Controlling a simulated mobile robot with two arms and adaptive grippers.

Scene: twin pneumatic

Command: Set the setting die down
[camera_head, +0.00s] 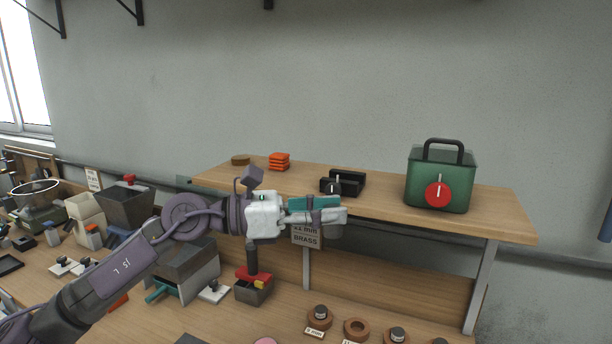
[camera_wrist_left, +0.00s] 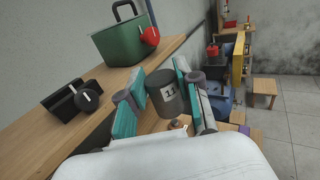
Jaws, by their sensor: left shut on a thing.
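My left gripper (camera_head: 322,207) reaches in from the left, in front of the raised shelf's front edge and above the bench. In the left wrist view its teal-padded fingers (camera_wrist_left: 158,98) are closed on a grey metal cylinder marked with dark digits, the setting die (camera_wrist_left: 166,96). The die hangs clear of the shelf. In the head view the fingers mostly hide it. Below, on the bench, is a row of brown rings (camera_head: 357,329), some with grey metal pieces in them. My right gripper is not in view.
The wooden shelf (camera_head: 500,212) carries a green case with a red dial (camera_head: 440,180), a black block with a knob (camera_head: 342,184) and orange pads (camera_head: 279,162). A grey box with a red-topped tool (camera_head: 253,287) stands on the bench.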

